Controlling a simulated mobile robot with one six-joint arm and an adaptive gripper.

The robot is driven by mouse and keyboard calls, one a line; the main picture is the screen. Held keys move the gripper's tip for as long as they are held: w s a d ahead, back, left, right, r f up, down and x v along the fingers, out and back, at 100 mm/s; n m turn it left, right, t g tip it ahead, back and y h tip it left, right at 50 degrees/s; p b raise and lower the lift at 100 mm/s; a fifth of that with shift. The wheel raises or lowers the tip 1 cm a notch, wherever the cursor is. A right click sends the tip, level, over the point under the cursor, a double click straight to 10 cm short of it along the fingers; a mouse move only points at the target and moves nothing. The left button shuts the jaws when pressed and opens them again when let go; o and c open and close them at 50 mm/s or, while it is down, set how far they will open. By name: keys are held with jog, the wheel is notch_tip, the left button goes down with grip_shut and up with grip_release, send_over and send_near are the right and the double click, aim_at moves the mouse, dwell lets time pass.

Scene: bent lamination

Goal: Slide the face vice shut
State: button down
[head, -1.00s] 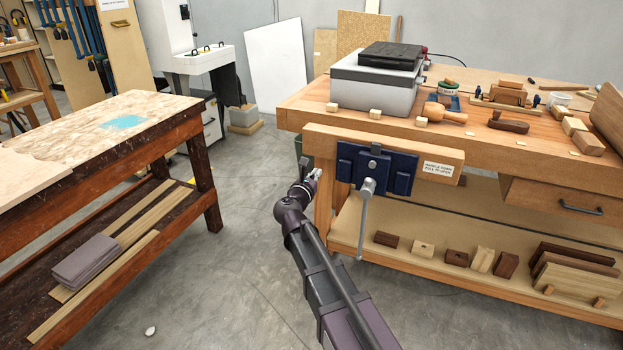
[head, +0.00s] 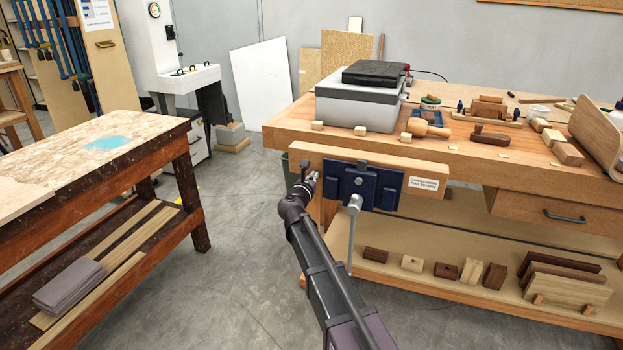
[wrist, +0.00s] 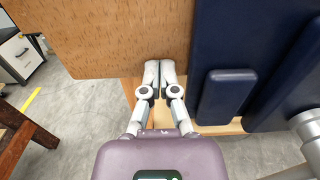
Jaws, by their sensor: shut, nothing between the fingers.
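The face vice's wooden front jaw (head: 310,155) is a thick board standing along the bench's front left. It bears a dark blue metal plate (head: 388,190) and a label (head: 423,183). A grey handle bar (head: 351,240) hangs down below the screw. My gripper (head: 313,178) is shut and empty, at the jaw's front just left of the plate. In the wrist view, the closed fingertips (wrist: 159,68) overlap the lower part of the wooden jaw (wrist: 110,40), left of the blue plate (wrist: 225,50). I cannot tell whether they touch it. The gap behind the jaw is not clearly visible.
The workbench (head: 470,160) carries a grey box (head: 360,105), a mallet (head: 428,129) and several wood blocks. A lower shelf (head: 400,270) holds more blocks. A second bench (head: 60,160) stands at left, with open floor (head: 230,270) between.

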jog(key=x, duration=0.9)
jog(key=shift+w+r, duration=0.1)
jog(key=v, duration=1.5)
jog(key=shift+d, duration=0.1)
